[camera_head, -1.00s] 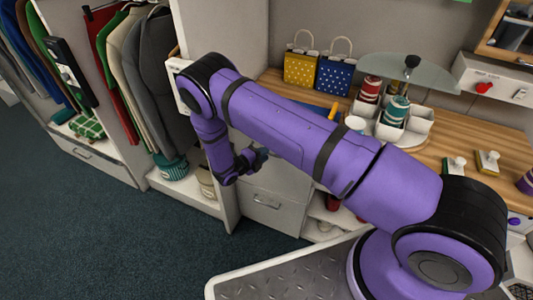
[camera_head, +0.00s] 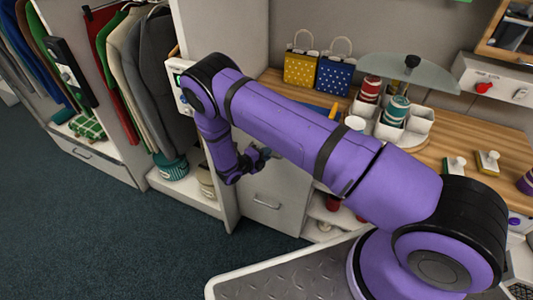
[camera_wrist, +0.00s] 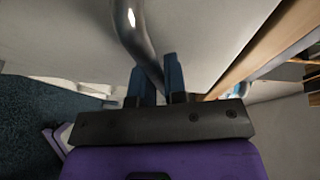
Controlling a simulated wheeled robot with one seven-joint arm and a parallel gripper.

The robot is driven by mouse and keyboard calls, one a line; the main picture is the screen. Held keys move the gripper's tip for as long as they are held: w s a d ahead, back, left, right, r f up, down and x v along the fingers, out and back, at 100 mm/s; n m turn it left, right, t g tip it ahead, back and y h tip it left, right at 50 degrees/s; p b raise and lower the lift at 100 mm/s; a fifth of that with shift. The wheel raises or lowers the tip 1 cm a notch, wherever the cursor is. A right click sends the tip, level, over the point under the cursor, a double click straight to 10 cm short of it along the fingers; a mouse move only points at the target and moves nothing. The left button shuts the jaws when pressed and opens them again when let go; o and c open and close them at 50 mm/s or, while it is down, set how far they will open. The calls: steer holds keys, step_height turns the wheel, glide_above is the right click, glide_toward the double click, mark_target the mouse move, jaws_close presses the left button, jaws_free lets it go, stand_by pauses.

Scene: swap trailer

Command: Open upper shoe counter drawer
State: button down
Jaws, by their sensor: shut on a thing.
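The upper drawer of the shoe counter is mostly hidden behind my arm in the head view. In the wrist view its pale front (camera_wrist: 215,45) fills the upper part. A curved, shiny metal handle (camera_wrist: 133,28) runs down from the top of the wrist view to between the fingers. My gripper (camera_wrist: 156,80) is shut on this handle. In the head view my gripper (camera_head: 262,157) is at the counter front, just below the wooden top (camera_head: 450,140). No clear gap shows at the upper drawer.
A lower drawer (camera_head: 272,210) with its own handle sits under my gripper. Hanging jackets (camera_head: 160,75) and a white partition are to the left. Gift bags (camera_head: 334,76) and a tray of spools (camera_head: 395,120) stand on the counter. Dark carpet (camera_head: 120,240) lies open in front.

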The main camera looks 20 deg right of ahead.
steer(key=s+a, duration=1.7)
steer(key=s, duration=0.2)
steer(key=shift+a, duration=0.15)
steer(key=c, duration=1.5)
jaws_free()
steer(key=shift+w, duration=0.1)
steer(key=shift+o, duration=0.2)
steer(key=v, duration=1)
steer(key=shift+s+a, duration=0.2)
steer(key=shift+a, duration=0.15)
steer(key=shift+r, duration=0.1)
